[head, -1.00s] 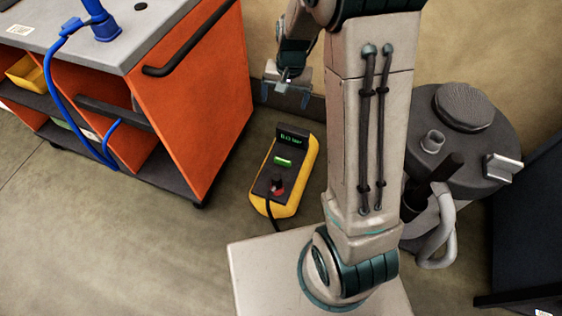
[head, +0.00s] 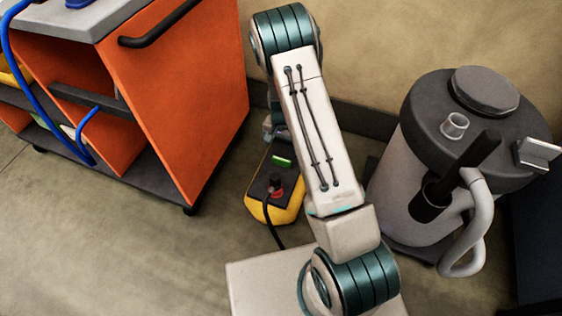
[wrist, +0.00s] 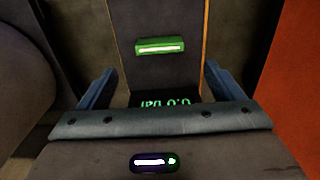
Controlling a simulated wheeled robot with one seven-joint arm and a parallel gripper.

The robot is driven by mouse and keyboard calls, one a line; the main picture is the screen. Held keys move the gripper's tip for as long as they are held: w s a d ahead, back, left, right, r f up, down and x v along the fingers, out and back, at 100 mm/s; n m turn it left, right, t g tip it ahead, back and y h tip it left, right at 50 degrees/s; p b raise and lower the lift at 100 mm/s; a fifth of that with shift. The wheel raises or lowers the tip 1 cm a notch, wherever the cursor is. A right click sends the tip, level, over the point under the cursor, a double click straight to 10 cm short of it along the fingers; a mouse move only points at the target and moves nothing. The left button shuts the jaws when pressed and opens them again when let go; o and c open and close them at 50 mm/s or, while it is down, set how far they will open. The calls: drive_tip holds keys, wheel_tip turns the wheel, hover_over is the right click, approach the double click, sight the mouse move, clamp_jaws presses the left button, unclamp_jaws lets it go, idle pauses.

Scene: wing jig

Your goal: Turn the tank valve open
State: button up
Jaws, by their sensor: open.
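A yellow and black unit (head: 262,212) stands on the floor beside the orange cart. A red knob (head: 277,192) and a green lit bar (head: 282,161) show on its top; the knob may be the valve, but I cannot tell. In the wrist view, the green lit bar (wrist: 160,46) and an upside-down display (wrist: 165,103) reading about 0.0 bar are in front of my gripper (wrist: 159,76). Its two blue fingers are spread and empty, on either side of the unit's dark panel. In the head view my arm hides most of the gripper and the unit's far end.
The orange cart (head: 180,95) stands on the left, with a blue hose (head: 30,100). A grey tank-like canister (head: 395,185) with a dark lid, pipe and hose stands on the right. A wall closes off the back. Floor at the front left is clear.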

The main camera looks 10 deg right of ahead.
sight(281, 159)
wheel_tip(281, 159, down, 9)
drive_tip(key=b, duration=0.2)
drive_tip(key=shift+f+b, duration=0.15)
drive_tip(key=shift+b, duration=0.15)
drive_tip(key=c, duration=1)
